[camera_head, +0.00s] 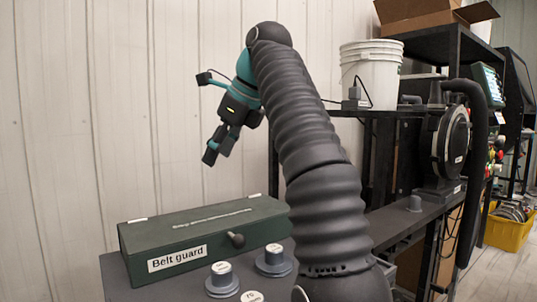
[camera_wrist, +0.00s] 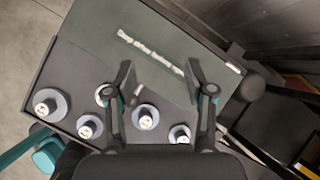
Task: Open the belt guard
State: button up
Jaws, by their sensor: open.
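The belt guard (camera_head: 205,232) is a long dark green box with a white "Belt guard" label, lying shut on a dark bench. A small part between the fingers there may be the knob, but I cannot tell surely.
Several grey round pieces with white caps, one a flanged piece (camera_head: 274,261), stand on the bench (camera_head: 150,285) in front of the box. A pale panel wall is behind.

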jog(key=shift+d+r, duration=0.1)
jog(key=s+d, duration=0.6)
jog(key=d, duration=0.4)
jog(key=shift+s, duration=0.25)
dwell(0.3)
